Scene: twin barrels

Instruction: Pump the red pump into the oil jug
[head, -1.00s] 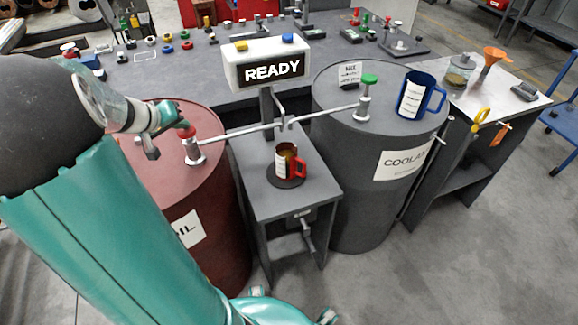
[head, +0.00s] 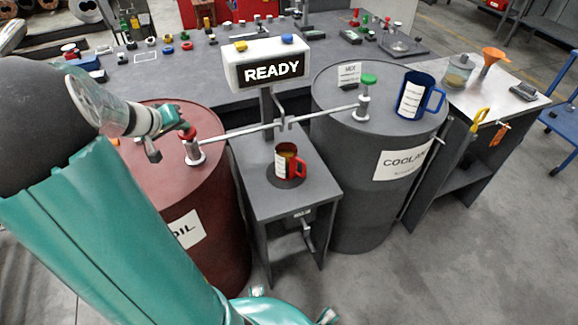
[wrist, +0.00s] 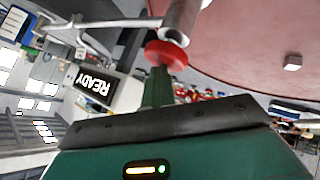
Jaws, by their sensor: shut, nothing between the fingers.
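The red pump (head: 187,133) stands on the dark red oil barrel (head: 220,200), its spout running right towards the middle stand. How far the knob is pressed cannot be told.
The grey coolant barrel (head: 350,190) carries a green-knobbed pump (head: 368,80) and a blue jug (head: 414,95). A READY sign box (head: 270,65) stands above the small stand (head: 262,205). A side table at right holds an orange funnel (head: 494,56). Floor at front right is clear.

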